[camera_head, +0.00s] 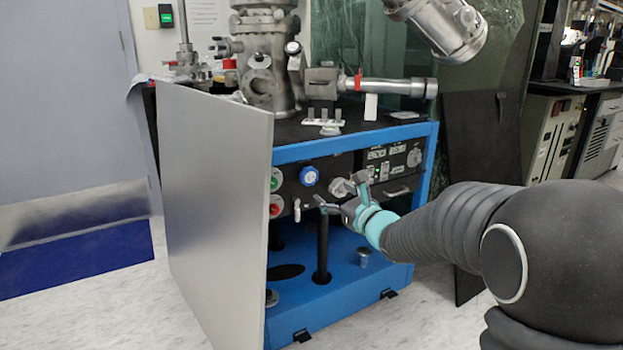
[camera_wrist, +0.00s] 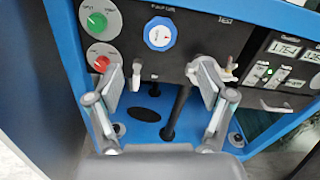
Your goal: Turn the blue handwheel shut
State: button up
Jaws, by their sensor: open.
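The blue handwheel (camera_head: 309,176) is a small round knob on the black front panel of the blue-framed cabinet. In the wrist view the handwheel (camera_wrist: 160,33) shows a blue rim and a pale face, at the upper middle. My gripper (camera_head: 340,191) is open and empty in front of the panel, lower and to the right of the handwheel in the head view. In the wrist view my gripper (camera_wrist: 161,80) has its fingers spread wide, with the handwheel above and between the tips. The fingers appear apart from it.
Left of the handwheel are a green knob (camera_wrist: 96,22) and a red knob (camera_wrist: 100,63). A white lever handle (camera_wrist: 136,76) hangs below it. A large metal panel (camera_head: 212,200) stands at the cabinet's left.

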aim_at(310, 177)
jog(key=p+x, duration=0.1)
jog(key=x, duration=1)
jog(key=shift+w+a, duration=0.15)
jog(key=shift+c, duration=0.2)
jog(key=c, duration=1.1)
